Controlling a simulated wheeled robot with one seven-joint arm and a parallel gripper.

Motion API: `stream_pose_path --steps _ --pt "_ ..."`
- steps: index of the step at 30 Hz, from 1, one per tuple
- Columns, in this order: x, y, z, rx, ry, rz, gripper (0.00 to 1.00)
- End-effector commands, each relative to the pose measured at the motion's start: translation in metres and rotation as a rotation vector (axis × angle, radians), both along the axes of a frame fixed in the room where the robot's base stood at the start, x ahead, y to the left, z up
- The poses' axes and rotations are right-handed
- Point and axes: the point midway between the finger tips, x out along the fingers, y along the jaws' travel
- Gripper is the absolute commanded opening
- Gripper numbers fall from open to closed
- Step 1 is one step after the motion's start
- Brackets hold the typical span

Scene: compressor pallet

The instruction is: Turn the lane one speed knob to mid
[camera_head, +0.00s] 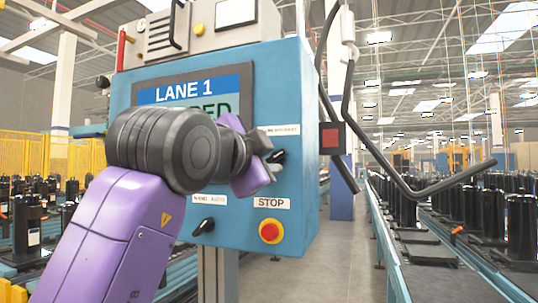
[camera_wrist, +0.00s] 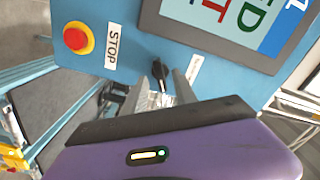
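The blue control box (camera_head: 300,100) carries a screen reading LANE 1 (camera_head: 185,90). A black knob (camera_head: 277,157) sits on its right part, under a small label I cannot read. My gripper (camera_head: 262,157) is close to this knob. In the wrist view the knob (camera_wrist: 159,73) shows just beyond and between the grey fingertips of my gripper (camera_wrist: 158,88), which stand apart; I cannot tell whether they touch it. My arm hides part of the screen and panel.
A red stop button (camera_head: 270,232) on a yellow base is below the knob, under a STOP label (camera_head: 271,203). A bent dark bar (camera_head: 420,190) juts out to the right of the box. Conveyors with black compressors (camera_head: 480,220) run on the right.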

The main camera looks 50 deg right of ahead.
Motion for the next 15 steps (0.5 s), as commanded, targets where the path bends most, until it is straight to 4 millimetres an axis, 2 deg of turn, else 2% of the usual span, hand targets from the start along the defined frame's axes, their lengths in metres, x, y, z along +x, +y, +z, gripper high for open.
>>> stream_pose_path --steps 6,15 --pt "0.006 -0.017 0.001 -0.001 0.001 0.001 0.34" --pt "0.007 -0.018 0.0 -0.001 0.001 0.001 0.32"
